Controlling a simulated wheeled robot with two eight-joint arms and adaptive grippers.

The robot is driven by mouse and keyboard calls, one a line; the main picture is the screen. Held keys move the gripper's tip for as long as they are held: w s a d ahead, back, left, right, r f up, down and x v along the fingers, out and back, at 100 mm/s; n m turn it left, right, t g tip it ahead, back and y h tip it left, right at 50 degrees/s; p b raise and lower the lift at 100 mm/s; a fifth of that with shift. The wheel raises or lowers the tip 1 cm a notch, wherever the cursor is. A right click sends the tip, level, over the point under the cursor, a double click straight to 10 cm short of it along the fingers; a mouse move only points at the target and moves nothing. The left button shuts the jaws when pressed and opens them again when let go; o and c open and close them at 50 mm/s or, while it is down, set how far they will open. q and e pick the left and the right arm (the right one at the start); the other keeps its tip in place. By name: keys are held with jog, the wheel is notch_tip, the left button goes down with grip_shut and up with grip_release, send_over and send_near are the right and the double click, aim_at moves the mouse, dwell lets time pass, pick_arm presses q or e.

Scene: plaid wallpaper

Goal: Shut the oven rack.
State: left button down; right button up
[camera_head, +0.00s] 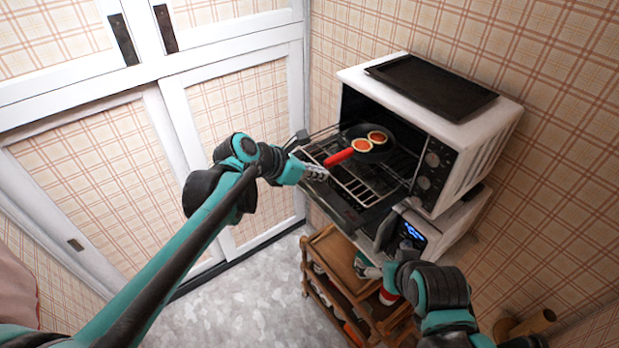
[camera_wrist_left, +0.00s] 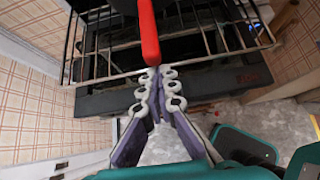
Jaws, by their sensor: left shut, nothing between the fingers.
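The white toaster oven (camera_head: 477,170) stands open at right, its door (camera_head: 345,210) folded down. The wire oven rack (camera_head: 355,187) is slid partly out over the door; it also shows across the top of the left wrist view (camera_wrist_left: 205,45). A black pan (camera_head: 382,152) with a red handle (camera_head: 339,157) sits on the rack, holding two pancakes. My left gripper (camera_head: 318,174) is shut and empty at the rack's front edge, just beyond the handle's end; contact is unclear. My right gripper (camera_head: 365,268) is low, below the oven door, its fingers mostly hidden.
A black tray (camera_head: 430,85) lies on the oven. Below is a wooden cart (camera_head: 325,252) with items on its shelves. A device with a blue display (camera_head: 413,233) is under the oven. White panelled doors (camera_head: 240,110) stand at left; the floor (camera_head: 265,305) between is clear.

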aim_at(364, 144)
pick_arm(q)
jog(key=w+d, duration=0.3)
jog(key=d, duration=0.1)
jog(key=w+d, duration=0.3)
jog(key=d, duration=0.2)
jog(key=w+d, duration=0.4)
jog(key=d, duration=0.1)
jog(key=shift+w+b, duration=0.1)
jog(key=shift+b, duration=0.3)
